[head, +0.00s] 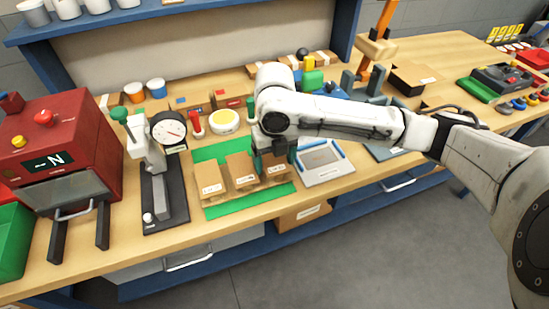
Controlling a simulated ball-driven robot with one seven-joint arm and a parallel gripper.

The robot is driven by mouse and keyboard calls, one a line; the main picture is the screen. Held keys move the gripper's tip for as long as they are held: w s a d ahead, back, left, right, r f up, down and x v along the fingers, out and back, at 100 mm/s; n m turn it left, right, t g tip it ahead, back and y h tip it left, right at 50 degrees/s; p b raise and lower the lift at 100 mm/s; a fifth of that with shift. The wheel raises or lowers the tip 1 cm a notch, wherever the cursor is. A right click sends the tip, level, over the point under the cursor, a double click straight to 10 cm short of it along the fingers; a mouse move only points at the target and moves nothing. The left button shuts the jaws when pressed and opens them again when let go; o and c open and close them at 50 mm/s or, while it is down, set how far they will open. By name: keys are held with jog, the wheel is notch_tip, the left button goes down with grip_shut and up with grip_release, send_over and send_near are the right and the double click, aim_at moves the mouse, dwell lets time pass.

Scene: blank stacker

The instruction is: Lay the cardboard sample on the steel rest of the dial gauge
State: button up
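Several brown cardboard pieces with white labels sit on a green mat (222,209): one at the left (209,183), one in the middle (240,174) and one at the right (274,174). I cannot tell which one is the sample. The dial gauge (168,130) has a white round face and stands left of the mat on a black base. A grey steel block (164,198), perhaps its rest, lies on that base below the dial, with nothing visible on it. My gripper (276,161) points down at the right piece; my arm hides its fingertips and whether they grip.
A red machine (62,140) with a handled front stands at the left. A yellow-topped round dish (224,121) and a red-handled item (197,124) are behind the mat. A grey-screened tray (322,160) is close right of my gripper. The bench's front edge is near the mat.

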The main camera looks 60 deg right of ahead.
jog(key=shift+o, duration=0.6)
jog(key=shift+r, duration=0.1)
